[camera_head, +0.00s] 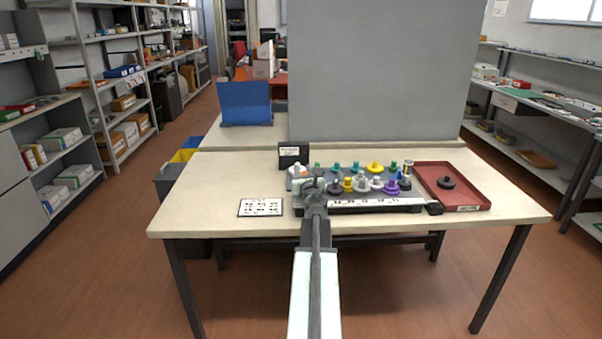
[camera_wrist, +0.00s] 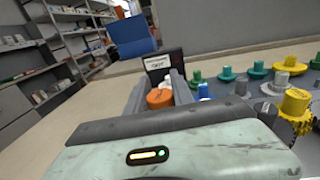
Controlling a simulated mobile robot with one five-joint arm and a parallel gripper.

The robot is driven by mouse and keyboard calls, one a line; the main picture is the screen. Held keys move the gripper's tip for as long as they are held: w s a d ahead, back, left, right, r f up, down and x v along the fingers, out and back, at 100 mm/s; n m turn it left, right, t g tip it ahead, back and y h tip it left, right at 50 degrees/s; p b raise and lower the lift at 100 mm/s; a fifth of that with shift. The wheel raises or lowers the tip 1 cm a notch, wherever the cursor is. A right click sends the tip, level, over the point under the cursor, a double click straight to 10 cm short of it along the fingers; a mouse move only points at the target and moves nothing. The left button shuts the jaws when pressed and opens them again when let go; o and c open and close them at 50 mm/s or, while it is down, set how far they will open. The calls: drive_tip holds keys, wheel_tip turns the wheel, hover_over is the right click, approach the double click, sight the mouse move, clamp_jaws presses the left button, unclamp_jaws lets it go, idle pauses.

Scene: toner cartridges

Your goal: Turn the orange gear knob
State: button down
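An orange gear knob (camera_wrist: 160,98) shows in the wrist view, low between the two fingers of my gripper (camera_wrist: 160,90), with a small white part just above it. The fingers stand apart, one on each side of the knob. I cannot tell whether they touch it, and my gripper's wide body hides the knob's lower part. In the head view my gripper (camera_head: 313,186) is over the left end of a board (camera_head: 376,205) of gears and knobs. The orange knob is mostly hidden there.
A blue-and-white piece (camera_wrist: 203,91) stands right of the right finger. Yellow, green, teal and grey gears crowd the right, a yellow gear (camera_wrist: 296,103) nearest. A dark labelled sign (camera_head: 292,154) stands behind the board. A red tray (camera_head: 466,176) is at the right; the table's left side is largely clear.

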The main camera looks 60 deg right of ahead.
drive_tip(key=shift+s+a, duration=0.1)
drive_tip(key=shift+a, duration=0.25)
drive_tip(key=shift+d, duration=0.35)
drive_tip(key=shift+d, duration=0.1)
idle(0.5)
drive_tip(key=c, duration=1.1)
unclamp_jaws()
drive_tip(key=v, duration=0.7)
drive_tip(key=shift+s+a, duration=0.2)
drive_tip(key=shift+a, duration=0.15)
